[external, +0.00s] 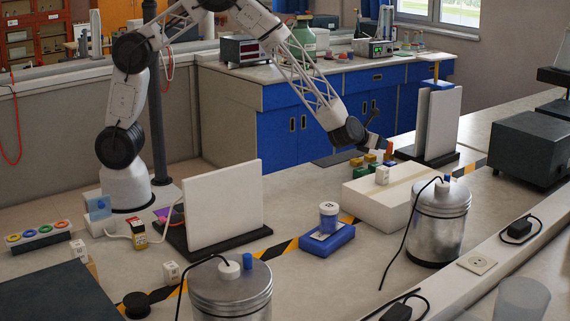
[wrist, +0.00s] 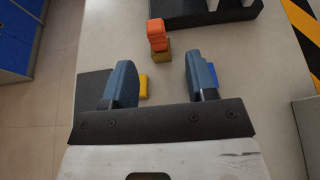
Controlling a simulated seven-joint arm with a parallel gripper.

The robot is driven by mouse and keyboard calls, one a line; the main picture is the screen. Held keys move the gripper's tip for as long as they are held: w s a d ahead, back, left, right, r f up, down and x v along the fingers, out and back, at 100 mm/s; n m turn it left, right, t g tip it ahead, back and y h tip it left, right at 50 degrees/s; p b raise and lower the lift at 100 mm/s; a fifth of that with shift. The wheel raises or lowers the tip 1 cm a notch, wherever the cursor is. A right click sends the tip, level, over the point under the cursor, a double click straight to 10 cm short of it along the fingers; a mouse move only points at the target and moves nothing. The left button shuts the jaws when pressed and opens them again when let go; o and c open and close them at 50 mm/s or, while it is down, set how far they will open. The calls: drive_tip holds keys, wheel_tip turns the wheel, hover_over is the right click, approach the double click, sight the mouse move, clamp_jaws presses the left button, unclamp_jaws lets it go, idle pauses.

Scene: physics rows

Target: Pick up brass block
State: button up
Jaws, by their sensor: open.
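In the wrist view a brass-coloured block (wrist: 163,56) stands on the worktop, with orange blocks (wrist: 156,30) stacked against or on it; I cannot tell exactly how they touch. My gripper (wrist: 159,64) is open, its two blue-grey fingers apart and nothing held between them. The brass block appears beyond the fingertips, roughly in line with the gap. In the external view my gripper (external: 376,142) hangs just above and beside the small coloured blocks, with the orange blocks (external: 389,146) by its tip. The brass block is hard to single out there.
A yellow block (wrist: 143,87) and a blue block (wrist: 212,73) show near the fingers. A dark-based stand with a white panel (external: 438,123) rises close behind the blocks. A white box (external: 385,207) lies in front, and a metal canister (external: 440,225) stands right of it.

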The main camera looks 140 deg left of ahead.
sight(389, 146)
drive_tip(key=shift+s+a+f, duration=0.1)
drive_tip(key=shift+a+f, duration=0.1)
drive_tip(key=shift+a, duration=0.1)
drive_tip(key=shift+a, duration=0.1)
drive_tip(key=shift+a+f, duration=0.3)
drive_tip(key=shift+a, duration=0.1)
drive_tip(key=shift+a+f, duration=0.2)
drive_tip(key=shift+a, duration=0.45)
drive_tip(key=shift+a, duration=0.1)
drive_tip(key=shift+x, duration=2.55)
drive_tip(key=shift+s+f, duration=0.1)
drive_tip(key=shift+s, duration=0.05)
clamp_jaws()
